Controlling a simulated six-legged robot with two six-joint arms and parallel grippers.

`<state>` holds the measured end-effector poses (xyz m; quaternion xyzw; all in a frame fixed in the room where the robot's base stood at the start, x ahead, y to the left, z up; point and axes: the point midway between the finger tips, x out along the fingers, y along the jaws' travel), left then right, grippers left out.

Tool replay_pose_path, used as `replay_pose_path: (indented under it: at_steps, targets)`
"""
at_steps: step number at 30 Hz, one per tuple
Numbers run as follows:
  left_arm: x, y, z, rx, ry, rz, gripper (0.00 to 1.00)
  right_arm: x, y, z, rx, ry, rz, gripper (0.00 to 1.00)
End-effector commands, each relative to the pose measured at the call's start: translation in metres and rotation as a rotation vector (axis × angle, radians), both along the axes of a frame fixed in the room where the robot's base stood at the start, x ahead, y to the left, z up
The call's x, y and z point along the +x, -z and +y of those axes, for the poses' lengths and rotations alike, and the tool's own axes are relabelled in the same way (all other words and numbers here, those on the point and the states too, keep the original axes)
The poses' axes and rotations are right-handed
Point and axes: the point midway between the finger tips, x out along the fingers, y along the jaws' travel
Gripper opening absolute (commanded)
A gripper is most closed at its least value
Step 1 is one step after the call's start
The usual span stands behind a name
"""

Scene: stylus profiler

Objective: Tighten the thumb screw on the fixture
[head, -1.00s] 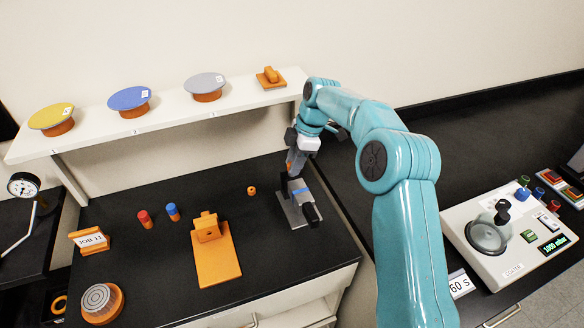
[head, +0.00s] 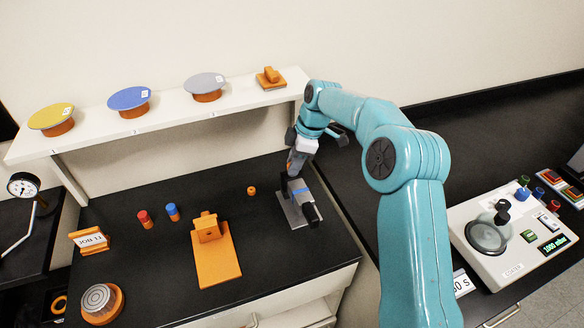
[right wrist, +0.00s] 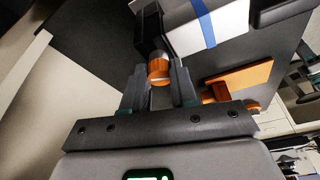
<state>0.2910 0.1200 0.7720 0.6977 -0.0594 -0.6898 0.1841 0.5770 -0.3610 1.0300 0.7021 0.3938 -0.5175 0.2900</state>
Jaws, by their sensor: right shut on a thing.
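The fixture stands at the right end of the black bench: a grey base plate (head: 291,213) with dark uprights and a grey block with a blue band (head: 300,191). In the right wrist view the blue-banded block (right wrist: 200,28) sits beside a dark upright (right wrist: 151,32). The orange thumb screw (right wrist: 159,72) points out from that upright towards my right gripper (right wrist: 160,80). My right gripper, also in the head view (head: 292,168), is shut on the thumb screw, with one finger on each side. My left gripper is not in view.
An orange stand (head: 216,262), a small orange ring (head: 252,190), and red (head: 145,219) and blue (head: 172,212) capped pieces are left of the fixture. A white shelf (head: 170,118) with several discs runs behind. The coater (head: 508,232) is at right.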

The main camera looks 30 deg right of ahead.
Motion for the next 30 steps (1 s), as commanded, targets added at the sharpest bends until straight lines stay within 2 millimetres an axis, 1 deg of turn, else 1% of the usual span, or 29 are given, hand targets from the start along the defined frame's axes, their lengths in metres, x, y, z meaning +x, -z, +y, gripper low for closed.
replay_pose_path:
  at_steps: [1,6,15,16,21,22,23,24,25,30]
  targets:
    - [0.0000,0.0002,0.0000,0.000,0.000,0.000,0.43,-0.0036,0.0007,0.0026,0.002,0.115,0.006,0.00]
    - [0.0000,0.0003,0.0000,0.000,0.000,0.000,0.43,-0.0040,0.0012,0.0047,-0.001,0.516,0.004,0.00]
    - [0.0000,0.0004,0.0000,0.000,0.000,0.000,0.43,-0.0033,0.0030,0.0089,-0.006,1.108,0.006,0.00]
    - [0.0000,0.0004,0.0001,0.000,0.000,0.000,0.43,-0.0033,0.0031,0.0086,-0.007,1.140,0.007,0.00]
    - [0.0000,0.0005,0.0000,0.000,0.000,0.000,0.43,-0.0038,0.0040,0.0081,-0.005,1.134,0.011,0.00]
    - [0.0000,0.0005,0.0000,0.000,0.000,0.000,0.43,-0.0039,0.0042,0.0081,-0.005,1.134,0.011,0.31]
    - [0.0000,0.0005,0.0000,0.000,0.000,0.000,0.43,-0.0039,0.0042,0.0081,-0.005,1.133,0.012,0.41]
    - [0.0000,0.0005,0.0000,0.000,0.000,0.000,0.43,-0.0037,0.0039,0.0079,-0.004,1.134,0.011,0.54]
    - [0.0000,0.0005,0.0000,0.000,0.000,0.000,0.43,-0.0036,0.0035,0.0078,-0.005,1.134,0.010,0.57]
    - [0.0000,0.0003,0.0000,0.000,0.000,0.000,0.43,-0.0028,0.0021,0.0071,-0.002,1.135,0.006,0.57]
